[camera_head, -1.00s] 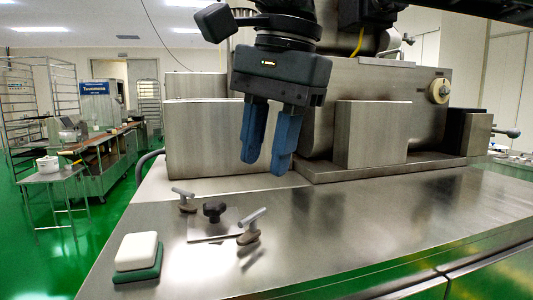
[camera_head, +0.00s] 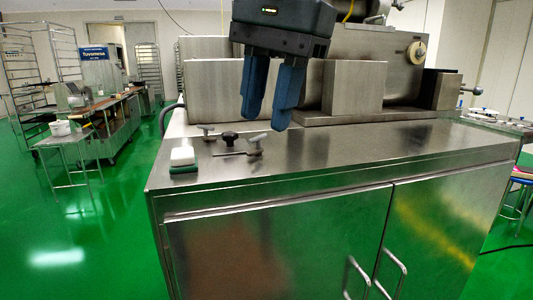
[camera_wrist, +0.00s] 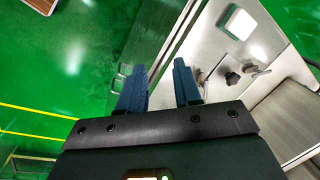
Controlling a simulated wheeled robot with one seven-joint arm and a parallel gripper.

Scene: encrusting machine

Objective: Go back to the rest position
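My gripper (camera_head: 266,121) has two blue fingers, spread apart with nothing between them. In the head view it hangs in front of the steel machine, its tips pointing down. The wrist view also shows the gripper (camera_wrist: 159,66) with a gap between the fingers. Past the fingers lie green floor and the edge of the steel cabinet top (camera_wrist: 205,65).
The cabinet top (camera_head: 370,150) carries a white and green block (camera_head: 183,158), a black knob (camera_head: 229,138) and two grey T-handles (camera_head: 254,142). Steel boxes (camera_head: 352,90) stand behind. Green floor (camera_head: 75,230) is open at left. A wheeled side table (camera_head: 65,141) stands farther left.

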